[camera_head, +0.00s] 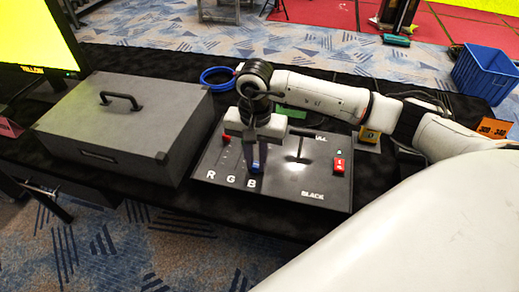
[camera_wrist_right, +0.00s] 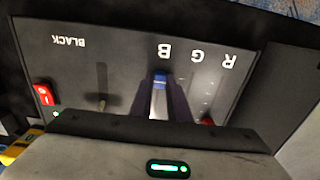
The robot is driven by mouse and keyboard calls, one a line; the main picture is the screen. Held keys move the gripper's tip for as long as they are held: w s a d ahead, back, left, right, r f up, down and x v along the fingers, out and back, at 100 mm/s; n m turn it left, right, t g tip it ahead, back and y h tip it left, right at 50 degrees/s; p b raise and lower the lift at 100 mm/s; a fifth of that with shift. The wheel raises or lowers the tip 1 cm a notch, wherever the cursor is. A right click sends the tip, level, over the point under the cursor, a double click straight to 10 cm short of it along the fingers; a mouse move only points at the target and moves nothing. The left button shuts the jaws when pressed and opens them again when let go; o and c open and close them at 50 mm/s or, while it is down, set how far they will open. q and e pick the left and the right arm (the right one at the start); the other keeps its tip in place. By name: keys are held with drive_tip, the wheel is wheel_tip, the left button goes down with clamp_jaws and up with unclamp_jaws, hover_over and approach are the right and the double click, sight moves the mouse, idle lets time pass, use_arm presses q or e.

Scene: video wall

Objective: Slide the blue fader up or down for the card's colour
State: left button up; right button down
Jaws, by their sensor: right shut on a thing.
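The blue fader (camera_head: 256,168) stands on the dark control panel (camera_head: 212,163) above the white letter B. My right gripper (camera_head: 255,155) reaches down over the panel and is shut on the blue fader. In the right wrist view the fader's blue cap (camera_wrist_right: 160,81) shows between the two dark fingers, close to the letter B. Most of its slot is hidden by the gripper. The screen (camera_head: 36,36) at the left is yellow, and its label appears to read "YELLOW". My left gripper is not in view.
A grey case (camera_head: 135,125) lies left of the panel. A blue cable coil (camera_head: 217,78) lies behind. A blue crate (camera_head: 485,72) stands far right.

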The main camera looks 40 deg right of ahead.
sight(256, 166)
drive_tip(key=shift+s+a, duration=0.1)
drive_tip(key=shift+a, duration=0.05)
drive_tip(key=c, duration=1.7)
unclamp_jaws()
drive_tip(key=shift+r, duration=0.2)
wheel_tip(256, 166, up, 10)
drive_tip(key=shift+f+b, duration=0.1)
drive_tip(key=shift+b, duration=0.35)
